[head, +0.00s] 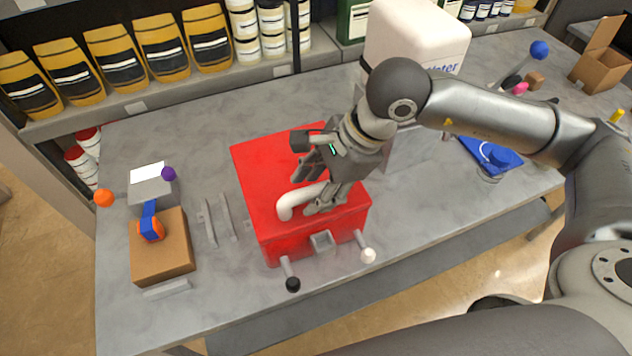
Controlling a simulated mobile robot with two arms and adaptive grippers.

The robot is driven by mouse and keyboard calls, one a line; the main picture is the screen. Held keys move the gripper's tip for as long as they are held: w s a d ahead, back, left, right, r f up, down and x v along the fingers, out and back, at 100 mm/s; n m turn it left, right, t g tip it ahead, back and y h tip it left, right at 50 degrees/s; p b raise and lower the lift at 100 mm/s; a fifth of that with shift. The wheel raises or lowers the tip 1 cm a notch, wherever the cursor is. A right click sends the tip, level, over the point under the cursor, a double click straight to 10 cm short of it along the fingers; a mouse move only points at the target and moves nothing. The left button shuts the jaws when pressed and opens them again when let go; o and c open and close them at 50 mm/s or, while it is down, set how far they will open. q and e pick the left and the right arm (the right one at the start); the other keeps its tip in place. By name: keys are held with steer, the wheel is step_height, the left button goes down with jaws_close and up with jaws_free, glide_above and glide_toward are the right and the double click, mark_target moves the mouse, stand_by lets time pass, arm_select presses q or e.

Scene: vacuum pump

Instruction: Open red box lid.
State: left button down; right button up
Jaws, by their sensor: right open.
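The red box (262,190) stands on the grey table with its lid lying shut on top. A white curved handle (287,208) sits on the lid. A square grey fitting and two short levers, one with a black knob (293,284) and one with a white knob (368,255), are on its front side. My right gripper (305,190) is open over the lid, its fingers around or beside the white handle. I cannot tell whether they touch it. The gripper and wrist hide part of the lid and the handle's far end. My left gripper is not in view.
A cardboard-brown block (162,262) with a blue and orange part stands at left, near a grey box with a purple ball (168,174). Grey rails (218,220) lie beside the red box. A white water container (415,35) stands behind my arm. The front table area is mostly clear.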

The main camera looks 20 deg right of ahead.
steer(key=shift+c, duration=1)
jaws_close()
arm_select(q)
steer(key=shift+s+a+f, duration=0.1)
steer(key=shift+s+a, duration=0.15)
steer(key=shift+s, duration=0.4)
arm_select(e)
steer(key=shift+w+r, duration=0.1)
steer(key=shift+r, duration=0.05)
